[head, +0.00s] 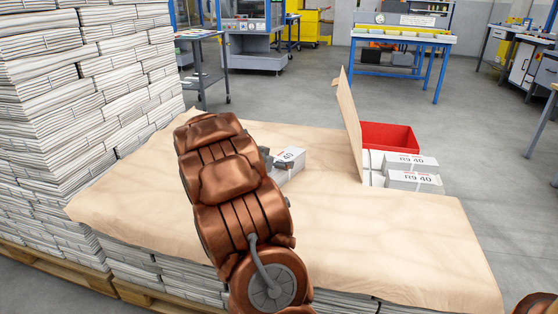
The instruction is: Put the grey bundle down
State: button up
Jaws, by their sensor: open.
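A grey bundle (290,158) with a pale label lies on the tan sheet (330,252) that covers a pallet stack, just right of my arm. My gripper (272,162) is at the bundle's left end, mostly hidden behind my copper-coloured arm. Its jaws are open, and I cannot tell whether they touch the bundle. Two more grey bundles marked R9 40, a rear one (411,161) and a front one (414,181), sit to the right, beyond an upright tan board (350,125).
A tall stack of newspapers (80,100) stands close on the left. A red bin (390,136) is behind the board. The sheet's front right is clear. A blue-legged workbench (402,38) and machines stand farther back.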

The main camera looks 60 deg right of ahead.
jog(key=p+v, duration=0.4)
jog(key=v, duration=0.7)
jog(key=shift+w+a, duration=0.1)
